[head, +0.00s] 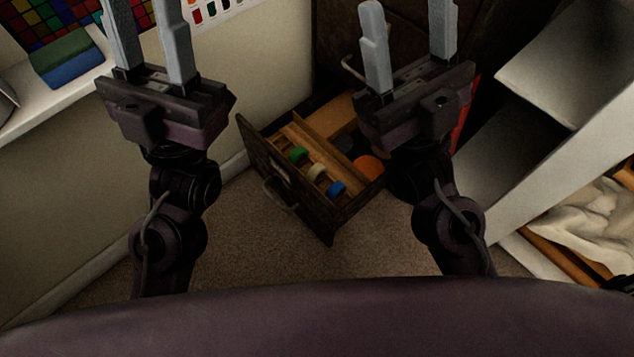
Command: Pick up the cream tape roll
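The cream tape roll (316,172) lies in an open dark drawer (332,228) near the floor, between a green roll (298,154) and a blue roll (336,188). My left gripper (147,20) is raised at the upper left, its fingers apart and nothing between them. My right gripper (410,25) is raised at the upper middle right, also with its fingers apart and empty. Both grippers are well away from the roll in the picture. The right gripper and arm hide part of the drawer's right side.
An orange round thing (369,166) sits in the drawer's right part, past a wooden divider (325,148). The drawer has a front handle (277,195). A white shelf unit (560,150) stands right, a pale ledge with green and blue blocks (68,58) left. Carpet (245,240) before the drawer is clear.

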